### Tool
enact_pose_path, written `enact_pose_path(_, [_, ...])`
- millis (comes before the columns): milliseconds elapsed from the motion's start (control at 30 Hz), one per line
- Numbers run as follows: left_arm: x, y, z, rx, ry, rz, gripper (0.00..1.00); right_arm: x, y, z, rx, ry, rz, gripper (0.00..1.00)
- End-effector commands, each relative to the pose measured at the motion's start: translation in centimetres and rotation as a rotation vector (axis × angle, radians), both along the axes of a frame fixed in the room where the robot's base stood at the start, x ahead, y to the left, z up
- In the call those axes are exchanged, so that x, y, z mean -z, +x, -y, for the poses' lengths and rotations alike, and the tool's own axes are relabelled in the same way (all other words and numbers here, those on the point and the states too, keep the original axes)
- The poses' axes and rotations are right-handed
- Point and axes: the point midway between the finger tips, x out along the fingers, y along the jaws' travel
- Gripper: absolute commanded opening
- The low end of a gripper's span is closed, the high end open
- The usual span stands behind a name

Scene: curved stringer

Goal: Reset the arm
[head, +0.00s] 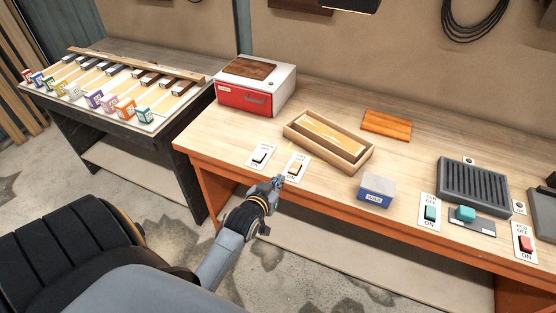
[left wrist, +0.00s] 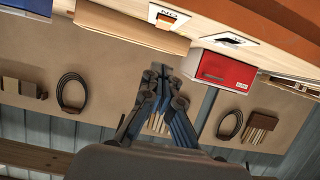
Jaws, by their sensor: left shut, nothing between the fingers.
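I cannot tell whether the fingertips touch the bench or plate. My right gripper is not in view.
A red-fronted box (head: 256,86), a wooden tray (head: 328,140), a small blue-grey box (head: 376,190) and a dark grille (head: 473,185) stand on the bench. More switch plates (head: 262,156) line its front edge. A second table (head: 120,90) with coloured tags is at the left.

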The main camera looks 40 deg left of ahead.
Motion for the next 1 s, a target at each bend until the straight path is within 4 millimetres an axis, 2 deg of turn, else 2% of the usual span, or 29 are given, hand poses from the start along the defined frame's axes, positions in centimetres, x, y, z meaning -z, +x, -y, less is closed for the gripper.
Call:
enact_pose_path(367, [0.1,0.0,0.0,0.000,0.000,-0.001,0.00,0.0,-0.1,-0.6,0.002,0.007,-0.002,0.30])
enact_pose_path(467, [1.6,-0.2,0.4,0.007,-0.004,-0.024,0.00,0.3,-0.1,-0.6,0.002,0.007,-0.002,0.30])
enact_pose_path(567, [5.8,-1.0,1.5,0.029,-0.015,-0.091,0.00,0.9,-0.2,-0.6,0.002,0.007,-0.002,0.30])
enact_pose_path(667, [12.3,-2.8,3.3,0.064,-0.027,-0.197,0.00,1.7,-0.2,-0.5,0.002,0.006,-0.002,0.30])
enact_pose_path(700, [15.1,-3.9,4.1,0.081,-0.032,-0.245,0.00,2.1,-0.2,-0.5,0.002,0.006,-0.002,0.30])
enact_pose_path(767, [19.2,-5.8,5.4,0.106,-0.038,-0.319,0.00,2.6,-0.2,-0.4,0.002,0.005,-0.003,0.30])
enact_pose_path(800, [21.9,-7.2,6.2,0.122,-0.041,-0.367,0.00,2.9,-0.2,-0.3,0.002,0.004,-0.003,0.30])
enact_pose_path(867, [25.7,-9.6,7.3,0.149,-0.045,-0.441,0.00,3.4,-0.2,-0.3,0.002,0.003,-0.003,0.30])
enact_pose_path(1000, [33.8,-16.3,9.6,0.211,-0.044,-0.612,0.00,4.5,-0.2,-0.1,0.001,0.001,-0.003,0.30])
